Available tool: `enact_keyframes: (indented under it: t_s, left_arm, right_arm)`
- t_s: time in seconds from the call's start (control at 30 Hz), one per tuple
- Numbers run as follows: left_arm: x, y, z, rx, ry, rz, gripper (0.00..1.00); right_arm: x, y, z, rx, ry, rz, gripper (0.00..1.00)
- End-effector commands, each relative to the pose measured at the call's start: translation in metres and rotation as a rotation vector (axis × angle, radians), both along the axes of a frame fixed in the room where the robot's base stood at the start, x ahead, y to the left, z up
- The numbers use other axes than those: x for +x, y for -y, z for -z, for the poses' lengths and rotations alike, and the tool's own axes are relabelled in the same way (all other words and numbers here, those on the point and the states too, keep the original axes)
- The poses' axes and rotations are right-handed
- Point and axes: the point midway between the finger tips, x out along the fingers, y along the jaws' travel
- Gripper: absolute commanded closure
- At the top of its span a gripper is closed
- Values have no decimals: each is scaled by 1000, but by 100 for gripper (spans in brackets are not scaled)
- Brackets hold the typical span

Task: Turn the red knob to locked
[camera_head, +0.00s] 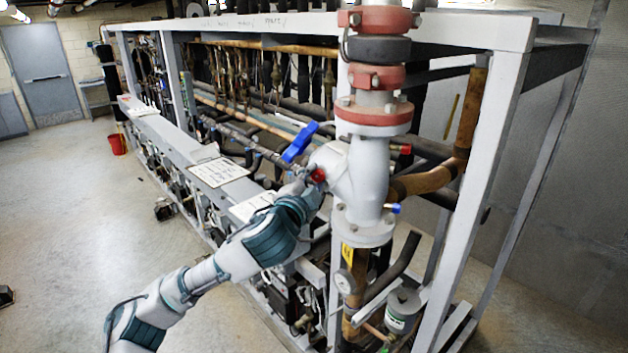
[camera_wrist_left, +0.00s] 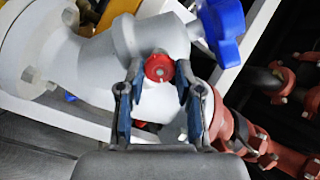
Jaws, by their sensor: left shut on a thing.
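The red knob (camera_head: 317,175) is a small round knob on the side of the light grey valve body (camera_head: 366,180). It also shows in the left wrist view (camera_wrist_left: 159,67), between my fingertips. My left gripper (camera_head: 308,181) reaches it from the left in the head view. In the left wrist view my left gripper (camera_wrist_left: 158,84) has one blue-padded finger on each side of the knob and is shut on it. The knob's far side and the exact contact are hard to see. My right gripper is in neither view.
A blue handle (camera_head: 299,142) sits just above my left gripper. Red flanges (camera_head: 375,118) stack above the valve. A white frame post (camera_head: 487,190) stands to the right. Pipes fill the rack behind. Open floor (camera_head: 80,220) lies to the left.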

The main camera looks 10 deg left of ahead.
Motion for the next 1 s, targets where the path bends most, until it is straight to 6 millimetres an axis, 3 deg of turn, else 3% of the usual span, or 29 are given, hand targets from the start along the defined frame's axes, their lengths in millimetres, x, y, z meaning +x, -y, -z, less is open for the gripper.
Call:
enact_keyframes:
  t_s: [0.6, 1.0]
  left_arm:
    - [0, 2, 3, 545, 88, 4, 100]
    - [0, 2, 6, 727, 115, 7, 100]
  right_arm:
    - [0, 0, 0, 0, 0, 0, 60]
    - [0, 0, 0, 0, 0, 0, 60]
